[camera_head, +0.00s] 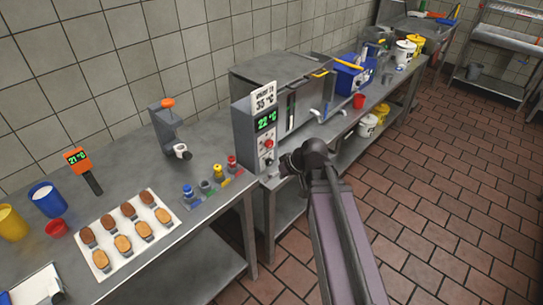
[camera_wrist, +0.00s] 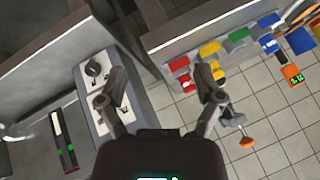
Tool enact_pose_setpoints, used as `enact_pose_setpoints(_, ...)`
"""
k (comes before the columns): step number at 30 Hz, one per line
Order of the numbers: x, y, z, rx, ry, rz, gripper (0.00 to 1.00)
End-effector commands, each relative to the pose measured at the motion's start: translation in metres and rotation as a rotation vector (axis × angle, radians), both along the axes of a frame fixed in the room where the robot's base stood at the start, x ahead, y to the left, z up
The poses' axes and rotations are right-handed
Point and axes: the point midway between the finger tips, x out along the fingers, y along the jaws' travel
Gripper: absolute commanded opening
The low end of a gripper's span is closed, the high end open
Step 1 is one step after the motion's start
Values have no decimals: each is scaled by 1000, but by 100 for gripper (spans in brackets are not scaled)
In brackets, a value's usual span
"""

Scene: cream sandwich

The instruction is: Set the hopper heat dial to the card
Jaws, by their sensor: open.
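The hopper's grey control panel (camera_head: 243,134) stands at the end of the steel machine. A white card (camera_head: 264,97) on top reads 35 °C. The green display (camera_head: 266,121) under it reads about 22 °C. A red-marked knob (camera_head: 268,143) and a lower knob (camera_head: 268,160) sit on the panel face; which one is the heat dial I cannot tell. In the wrist view a dark round knob (camera_wrist: 93,68) shows beside my left finger, which hides part of the panel. My gripper (camera_wrist: 165,98) is open and empty, close in front of the panel, holding no knob.
A dispenser stand (camera_head: 166,130) stands behind. Red floor tiles (camera_head: 440,190) are clear at right.

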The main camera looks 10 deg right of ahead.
Motion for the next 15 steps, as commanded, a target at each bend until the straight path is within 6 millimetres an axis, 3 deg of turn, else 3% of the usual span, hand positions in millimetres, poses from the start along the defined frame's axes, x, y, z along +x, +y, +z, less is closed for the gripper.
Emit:
enact_pose_setpoints(1,8,-2,-15,31,-44,11,85)
enact_pose_setpoints(8,37,-12,-29,159,-277,46,85)
enact_pose_setpoints(15,66,-35,-39,250,-536,33,85)
